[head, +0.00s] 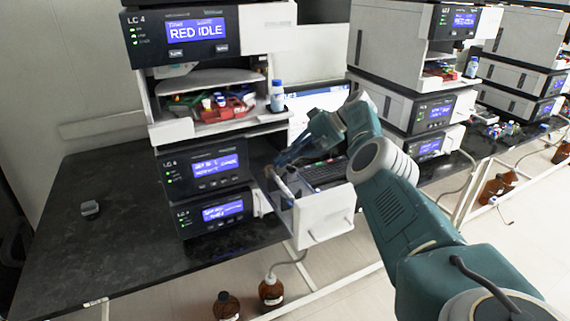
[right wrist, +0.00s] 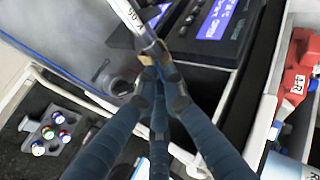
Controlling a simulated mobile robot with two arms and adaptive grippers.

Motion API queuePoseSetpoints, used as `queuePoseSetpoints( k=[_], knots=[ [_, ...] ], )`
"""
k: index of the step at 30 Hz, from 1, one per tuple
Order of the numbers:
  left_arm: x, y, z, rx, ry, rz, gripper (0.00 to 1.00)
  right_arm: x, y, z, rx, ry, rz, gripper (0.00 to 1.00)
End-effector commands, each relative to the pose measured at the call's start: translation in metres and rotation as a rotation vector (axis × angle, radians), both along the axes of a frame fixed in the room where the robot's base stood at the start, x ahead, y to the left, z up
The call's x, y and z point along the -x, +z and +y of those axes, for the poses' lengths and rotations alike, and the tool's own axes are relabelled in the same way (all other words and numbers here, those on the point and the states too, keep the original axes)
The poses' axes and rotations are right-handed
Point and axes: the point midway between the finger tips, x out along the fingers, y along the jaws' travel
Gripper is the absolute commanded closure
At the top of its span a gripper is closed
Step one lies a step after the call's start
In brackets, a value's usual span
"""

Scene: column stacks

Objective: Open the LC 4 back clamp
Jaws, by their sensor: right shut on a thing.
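The LC 4 stack (head: 215,110) stands on the left in the head view, with blue screens. A white-fronted drawer (head: 323,216) sticks out from its lower right. My right gripper (head: 285,163) reaches down over this drawer. In the right wrist view, its blue fingers (right wrist: 160,72) are closed at a silver labelled column (right wrist: 136,20) that slants up and left. The fingers partly hide the column, and I cannot tell which part is the back clamp. My left gripper is not in view.
A blue-capped bottle (head: 277,96) stands on the stack's shelf by a red tray (head: 222,108). A keyboard (head: 325,172) lies behind the drawer. Brown bottles (head: 271,292) stand on the floor below. The left part of the dark bench (head: 110,200) is mostly clear.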

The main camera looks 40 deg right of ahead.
Motion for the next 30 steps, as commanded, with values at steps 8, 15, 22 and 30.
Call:
queuePoseSetpoints(
  k=[8, 15, 22, 30],
  knots=[
    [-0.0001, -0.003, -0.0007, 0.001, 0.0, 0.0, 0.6, 0.0016, -0.0057, 0.0039, -0.008, 0.009, 0.012, 1.0],
    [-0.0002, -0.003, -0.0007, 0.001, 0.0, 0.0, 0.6, 0.0017, -0.0062, 0.0044, -0.008, 0.01, 0.013, 0.86],
    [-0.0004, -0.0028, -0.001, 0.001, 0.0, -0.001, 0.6, 0.0009, -0.0036, 0.0027, -0.007, 0.006, 0.007, 0.72],
    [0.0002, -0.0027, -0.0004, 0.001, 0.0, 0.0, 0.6, 0.0007, -0.0015, 0.0009, -0.007, 0.003, 0.003, 0.72]
  ],
)
